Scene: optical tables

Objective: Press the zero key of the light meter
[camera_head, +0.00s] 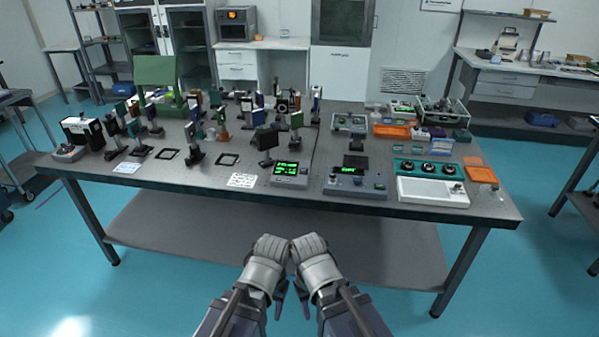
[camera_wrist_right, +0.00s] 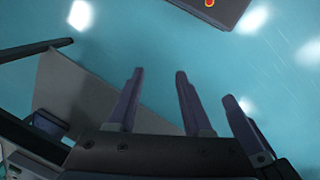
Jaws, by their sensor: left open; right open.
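Two boxes with lit green displays stand at the front edge of the optical table (camera_head: 225,185). One is a light grey meter (camera_head: 291,172), with two lines of green digits; the other is a blue-grey unit (camera_head: 355,183) with one green readout and knobs. Which is the light meter, and which key is zero, I cannot read. My left gripper (camera_head: 279,304) and right gripper (camera_head: 304,304) hang side by side in front of the table, away from both boxes. The right gripper also shows in the right wrist view (camera_wrist_right: 156,72), open and empty above the floor. The left gripper is open.
A white panel box (camera_head: 432,192) and a teal box with dials (camera_head: 428,168) stand right of the displays. Many optics mounts crowd the table's left and middle. The floor between me and the table is clear.

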